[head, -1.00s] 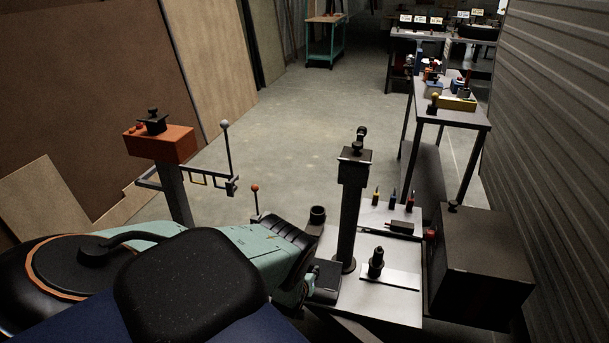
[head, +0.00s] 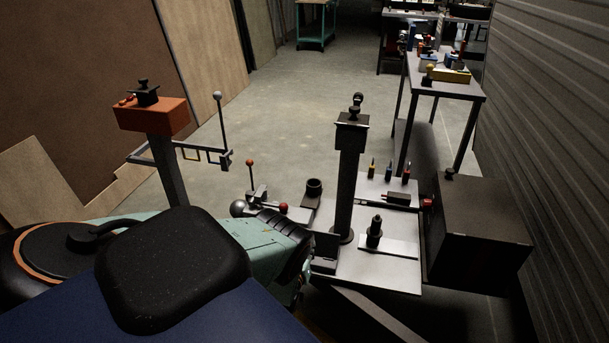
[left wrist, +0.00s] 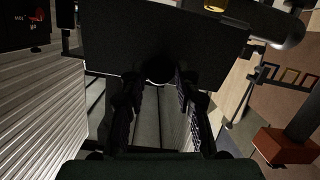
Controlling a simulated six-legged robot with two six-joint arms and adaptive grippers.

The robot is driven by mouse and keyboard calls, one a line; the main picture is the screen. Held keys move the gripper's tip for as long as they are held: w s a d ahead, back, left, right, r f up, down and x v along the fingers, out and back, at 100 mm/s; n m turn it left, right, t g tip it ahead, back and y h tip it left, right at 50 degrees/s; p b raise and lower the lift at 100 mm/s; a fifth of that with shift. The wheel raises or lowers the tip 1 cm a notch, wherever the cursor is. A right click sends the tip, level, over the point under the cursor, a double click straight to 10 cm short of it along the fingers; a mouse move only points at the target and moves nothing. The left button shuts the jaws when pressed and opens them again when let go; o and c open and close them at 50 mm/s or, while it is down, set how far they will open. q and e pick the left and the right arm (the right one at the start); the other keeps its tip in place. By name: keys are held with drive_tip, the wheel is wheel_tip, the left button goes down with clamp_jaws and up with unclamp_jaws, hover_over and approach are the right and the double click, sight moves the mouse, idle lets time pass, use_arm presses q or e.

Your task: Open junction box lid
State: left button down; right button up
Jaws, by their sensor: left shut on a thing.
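My left gripper shows in the left wrist view (left wrist: 160,105), its two dark fingers at the near edge of a broad dark panel (left wrist: 115,40). It is shut on a dark part there; shadow hides the exact contact. I cannot tell for certain which box this panel belongs to. In the head view, my teal left arm reaches toward the grey bench, and its fingers are hidden. A large dark box (head: 480,235) with a black knob on top and a red knob at its left side stands at the right. No raised lid is visible on it. My right gripper is not in view.
A dark post (head: 347,190) stands on the grey bench (head: 390,272) beside small tools. An orange box (head: 150,117) on a post, with a rail, stands at the left. A corrugated wall (head: 560,150) bounds the right. The floor (head: 290,110) between is clear.

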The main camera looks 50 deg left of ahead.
use_arm(q)
drive_tip(key=shift+s+d+f+t+y+b, duration=0.35)
drive_tip(key=shift+t+b, duration=0.3)
drive_tip(key=shift+b, duration=0.8)
drive_tip(key=shift+s+d+f+t+y+b, duration=0.1)
drive_tip(key=shift+s+f+t+y+b, duration=0.45)
drive_tip(key=shift+b, duration=0.85)
drive_tip(key=shift+s+d+t+y+b, duration=0.1)
drive_tip(key=shift+d+t+y+b, duration=0.2)
drive_tip(key=shift+t+b, duration=0.85)
drive_tip(key=shift+g+b, duration=0.3)
drive_tip(key=shift+g, duration=0.05)
drive_tip(key=shift+a, duration=0.1)
drive_tip(key=c, duration=1)
unclamp_jaws()
drive_tip(key=shift+s, duration=0.1)
